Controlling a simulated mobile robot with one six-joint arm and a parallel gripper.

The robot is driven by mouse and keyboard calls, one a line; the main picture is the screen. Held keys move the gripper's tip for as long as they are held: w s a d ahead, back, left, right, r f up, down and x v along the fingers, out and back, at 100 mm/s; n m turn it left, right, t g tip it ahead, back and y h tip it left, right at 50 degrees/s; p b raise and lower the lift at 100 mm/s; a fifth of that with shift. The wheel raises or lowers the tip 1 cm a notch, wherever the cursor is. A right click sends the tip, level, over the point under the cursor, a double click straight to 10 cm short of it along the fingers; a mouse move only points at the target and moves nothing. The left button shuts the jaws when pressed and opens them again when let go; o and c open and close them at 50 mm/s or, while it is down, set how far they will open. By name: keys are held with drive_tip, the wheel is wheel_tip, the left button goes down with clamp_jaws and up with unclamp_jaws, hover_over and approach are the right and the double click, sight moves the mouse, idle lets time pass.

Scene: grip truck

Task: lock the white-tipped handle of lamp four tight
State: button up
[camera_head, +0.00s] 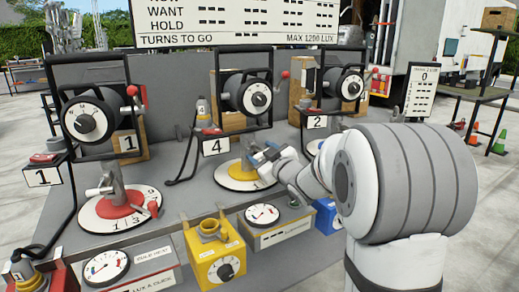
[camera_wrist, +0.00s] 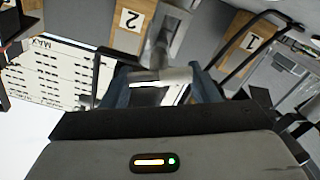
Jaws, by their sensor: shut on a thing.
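Lamp four (camera_head: 252,92) stands in the middle of the row, a dark round lamp in a black yoke. Its "4" tag (camera_head: 213,146) hangs at the left. Below it are a grey post and a round white dial with a yellow centre (camera_head: 243,175). My gripper (camera_head: 264,156) reaches in from the right, at the post above this dial. In the wrist view, a handle with a white tip (camera_wrist: 165,76) lies between the blue fingers of my gripper (camera_wrist: 160,84), which is shut on it. In the head view my fingers largely hide this handle.
Lamp one (camera_head: 88,118) with a red-centred dial (camera_head: 118,207) stands at left, lamp two (camera_head: 348,84) at right. A yellow box (camera_head: 214,255) and a gauge box (camera_head: 268,228) are at the bench front. A sign board (camera_head: 236,20) stands behind.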

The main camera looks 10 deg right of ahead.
drive_tip(key=shift+m+p, duration=0.6)
drive_tip(key=shift+m, duration=0.7)
drive_tip(key=shift+f, duration=0.1)
drive_tip(key=o, duration=1)
drive_tip(key=shift+s+d, duration=0.1)
drive_tip(key=v, duration=0.7)
drive_tip(key=shift+s+p, duration=0.2)
drive_tip(key=shift+p, duration=0.15)
